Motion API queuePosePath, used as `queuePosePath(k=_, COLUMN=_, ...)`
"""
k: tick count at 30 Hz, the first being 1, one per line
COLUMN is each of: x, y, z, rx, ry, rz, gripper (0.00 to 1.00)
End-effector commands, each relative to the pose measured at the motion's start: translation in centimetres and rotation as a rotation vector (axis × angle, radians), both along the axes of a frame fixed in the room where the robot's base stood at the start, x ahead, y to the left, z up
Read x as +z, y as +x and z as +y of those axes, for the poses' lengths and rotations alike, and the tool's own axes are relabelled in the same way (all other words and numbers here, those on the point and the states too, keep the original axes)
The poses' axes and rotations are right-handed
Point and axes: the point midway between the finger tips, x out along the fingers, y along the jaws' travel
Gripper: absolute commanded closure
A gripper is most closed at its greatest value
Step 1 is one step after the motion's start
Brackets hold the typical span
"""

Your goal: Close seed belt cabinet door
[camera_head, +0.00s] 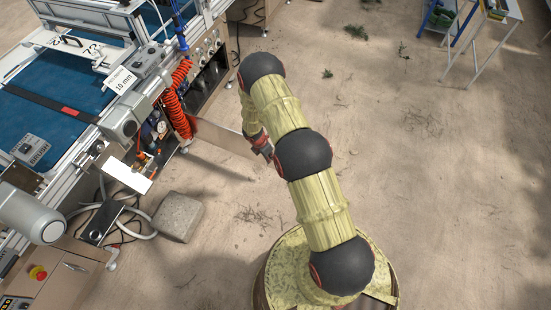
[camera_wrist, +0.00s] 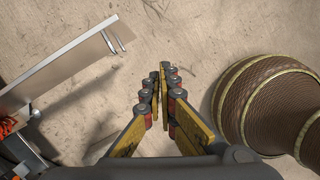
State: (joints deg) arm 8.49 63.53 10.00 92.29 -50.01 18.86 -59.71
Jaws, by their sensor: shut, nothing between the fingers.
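The cabinet door (camera_head: 225,137) is a thin pale panel standing open, swung out from the seeder's side into the room. In the wrist view the door (camera_wrist: 58,68) lies left of my gripper, with a small metal handle (camera_wrist: 115,41) near its free end. My gripper (camera_head: 266,152) is just beyond the door's free end in the head view. In the wrist view my gripper (camera_wrist: 163,72) has its fingertips together and empty, apart from the door and handle. The open cabinet (camera_head: 150,140) shows fittings and gauges inside. My arm hides part of the floor behind it.
A red coiled hose (camera_head: 177,100) hangs by the cabinet opening. A grey stone block (camera_head: 178,216) and loose grey hoses (camera_head: 135,222) lie on the floor below the door. The blue seeder belt (camera_head: 45,115) is at left.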

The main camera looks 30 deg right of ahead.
Motion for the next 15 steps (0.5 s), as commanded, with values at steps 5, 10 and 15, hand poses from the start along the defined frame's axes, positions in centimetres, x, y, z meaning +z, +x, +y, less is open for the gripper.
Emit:
queuePosePath(k=5, x=1.0, y=3.6, z=0.3, rx=0.27, ry=0.013, rz=-0.055, gripper=1.0)
queuePosePath(k=10, x=0.8, y=4.5, z=0.9, rx=0.414, ry=0.024, rz=-0.05, gripper=1.0)
queuePosePath(k=15, x=0.1, y=4.4, z=0.8, rx=0.445, ry=0.021, rz=-0.043, gripper=1.0)
